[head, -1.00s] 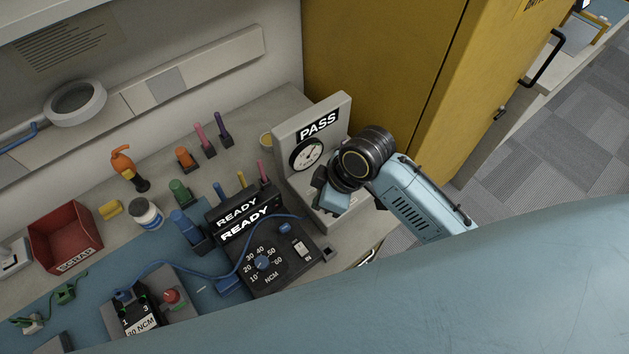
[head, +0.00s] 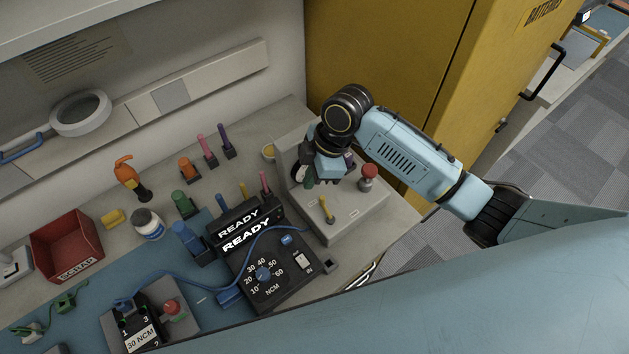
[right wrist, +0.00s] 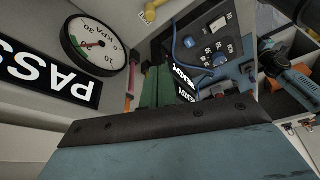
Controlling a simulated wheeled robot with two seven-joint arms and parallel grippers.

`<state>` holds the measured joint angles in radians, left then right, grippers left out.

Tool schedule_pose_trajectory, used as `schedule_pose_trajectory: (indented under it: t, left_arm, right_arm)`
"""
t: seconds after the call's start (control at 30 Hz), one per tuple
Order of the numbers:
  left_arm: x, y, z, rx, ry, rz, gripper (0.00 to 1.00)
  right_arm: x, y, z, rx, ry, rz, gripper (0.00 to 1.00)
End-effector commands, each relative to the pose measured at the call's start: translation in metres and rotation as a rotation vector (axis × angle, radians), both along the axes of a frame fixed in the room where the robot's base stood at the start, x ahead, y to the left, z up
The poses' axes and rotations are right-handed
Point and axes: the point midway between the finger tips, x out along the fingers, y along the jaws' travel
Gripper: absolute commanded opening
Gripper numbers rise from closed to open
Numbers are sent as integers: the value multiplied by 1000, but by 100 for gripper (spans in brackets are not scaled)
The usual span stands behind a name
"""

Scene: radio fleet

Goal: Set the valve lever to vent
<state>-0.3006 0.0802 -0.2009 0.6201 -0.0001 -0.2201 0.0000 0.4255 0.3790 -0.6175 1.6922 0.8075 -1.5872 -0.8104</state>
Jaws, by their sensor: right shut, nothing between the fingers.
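The tester (head: 352,228) is a pale grey unit with a flat base and an upright panel. A small yellow lever (head: 326,209), which looks like the valve lever, stands on its base, tilted. Its position labels are too small to read. A yellow piece that may be this lever shows at the top of the right wrist view (right wrist: 150,12). My right gripper (head: 325,176) is shut and empty, in front of the upright panel and behind the lever, apart from it. The gauge (right wrist: 94,44) and PASS display (right wrist: 38,76) show in the right wrist view. My left gripper is out of view.
A red knob (head: 368,177) stands on the tester base, right of the lever. The black READY driver controller (head: 272,275) is close on the left. A yellow cabinet (head: 390,60) rises behind my right arm. Green and purple parts are partly hidden by the gripper.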

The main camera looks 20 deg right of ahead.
Motion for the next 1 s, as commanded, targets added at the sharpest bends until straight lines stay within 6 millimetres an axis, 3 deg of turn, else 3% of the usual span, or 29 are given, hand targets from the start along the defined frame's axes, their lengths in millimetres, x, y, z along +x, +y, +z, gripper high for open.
schedule_pose_trajectory:
  t: [0.4,0.63,1.0]
  left_arm:
    - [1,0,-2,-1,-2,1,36]
    - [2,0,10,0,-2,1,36]
    - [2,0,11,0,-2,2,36]
  right_arm:
    - [1,30,-83,0,4,0,0]
    - [-1,-5,-79,-2,1,-1,0]
    - [-2,-12,-80,0,0,0,0]
